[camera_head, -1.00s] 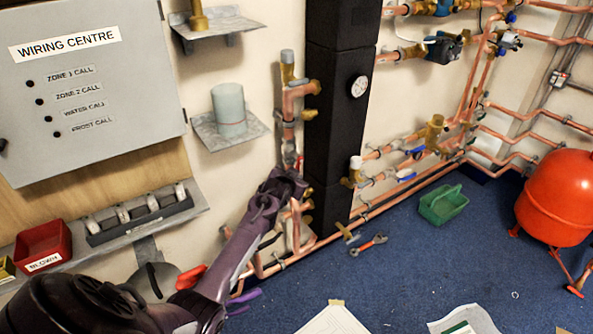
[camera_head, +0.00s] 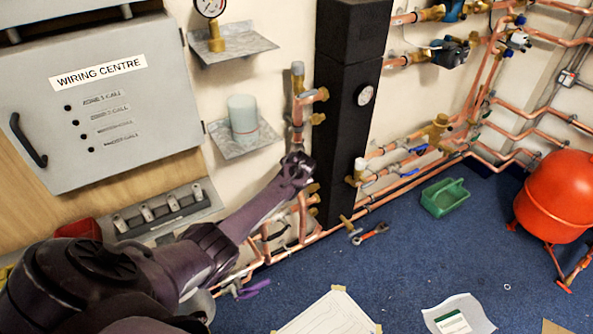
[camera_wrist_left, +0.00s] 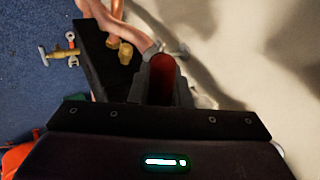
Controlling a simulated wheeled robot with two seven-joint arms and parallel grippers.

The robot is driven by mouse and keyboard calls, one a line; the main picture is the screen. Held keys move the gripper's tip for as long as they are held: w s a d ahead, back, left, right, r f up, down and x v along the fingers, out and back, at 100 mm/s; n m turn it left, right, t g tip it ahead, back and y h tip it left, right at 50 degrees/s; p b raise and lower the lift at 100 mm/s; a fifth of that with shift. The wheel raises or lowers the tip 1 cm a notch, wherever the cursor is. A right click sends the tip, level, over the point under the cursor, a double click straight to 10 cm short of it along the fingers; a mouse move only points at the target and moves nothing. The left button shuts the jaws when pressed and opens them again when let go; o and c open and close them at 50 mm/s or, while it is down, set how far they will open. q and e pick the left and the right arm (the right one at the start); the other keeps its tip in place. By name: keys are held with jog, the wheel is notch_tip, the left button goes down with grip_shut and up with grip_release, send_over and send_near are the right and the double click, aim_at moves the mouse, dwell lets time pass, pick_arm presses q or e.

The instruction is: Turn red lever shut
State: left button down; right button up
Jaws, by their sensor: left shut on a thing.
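My left arm reaches from the lower left to the copper pipework just left of the black column (camera_head: 347,100). My left gripper (camera_head: 297,165) is at the upright copper pipe (camera_head: 298,112) in the head view. In the left wrist view the gripper (camera_wrist_left: 163,82) has its two dark fingers closed around a red piece (camera_wrist_left: 162,72), which appears to be the red lever. The gripper hides the lever in the head view, so its angle cannot be told there. My right gripper is not in view.
The black column stands right beside the gripper. A shelf with a pale cylinder (camera_head: 243,116) is above left, and the wiring centre box (camera_head: 100,110) is further left. A green tray (camera_head: 446,196), a wrench (camera_head: 371,234) and a red vessel (camera_head: 557,195) are on the blue floor.

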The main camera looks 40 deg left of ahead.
pick_arm(q)
jog(key=shift+s+a+r+m+g+y, duration=0.15)
jog(key=shift+r+m+g+y, duration=0.15)
jog(key=shift+r+g, duration=0.35)
jog(key=shift+s+a+r+m+g+y, duration=0.15)
jog(key=shift+r+m+g+y, duration=0.15)
jog(key=shift+g, duration=0.55)
jog(key=shift+d+r, duration=0.1)
jog(key=c, duration=1.3)
grip_release()
jog(key=shift+c, duration=0.2)
jog(key=shift+d, duration=0.1)
jog(key=p+v, duration=0.1)
jog(key=v, duration=0.6)
jog(key=shift+d+r+p, duration=0.2)
jog(key=shift+r+p, duration=0.1)
jog(key=shift+p, duration=0.05)
